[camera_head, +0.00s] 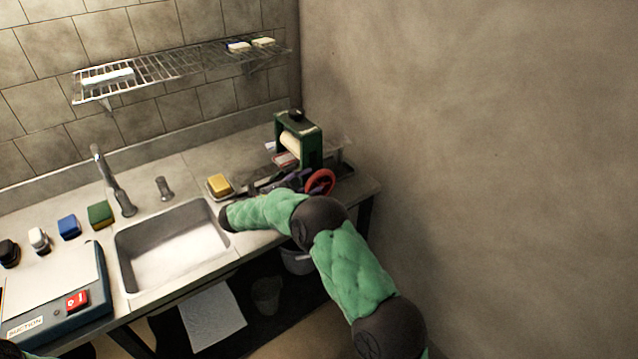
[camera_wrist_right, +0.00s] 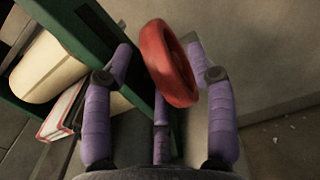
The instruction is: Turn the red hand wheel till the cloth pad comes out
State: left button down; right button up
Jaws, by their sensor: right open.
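The red hand wheel (camera_head: 320,182) is on the right side of the green wringer frame (camera_head: 311,150) at the counter's right end. In the right wrist view the wheel (camera_wrist_right: 168,64) stands between the spread purple fingers of my right gripper (camera_wrist_right: 160,62). The gripper is open, with a finger on each side of the wheel; I cannot tell whether any finger touches it. In the head view my right gripper (camera_head: 287,183) is partly hidden by its arm. A white, red-edged flat piece, perhaps the cloth pad (camera_wrist_right: 62,110), lies by the cream roller (camera_wrist_right: 42,68). My left gripper is out of view.
A yellow sponge on a dish (camera_head: 219,185) lies left of the right gripper. The sink (camera_head: 172,247) and tap (camera_head: 115,185) are farther left, with a suction device (camera_head: 60,300) at the front left. A wire shelf (camera_head: 180,66) hangs above. The wall is close on the right.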

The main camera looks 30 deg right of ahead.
aim_at(320, 179)
jog(key=shift+w+d+b, duration=0.15)
jog(key=shift+d+b, duration=0.4)
jog(key=shift+d, duration=1.7)
grip_shut()
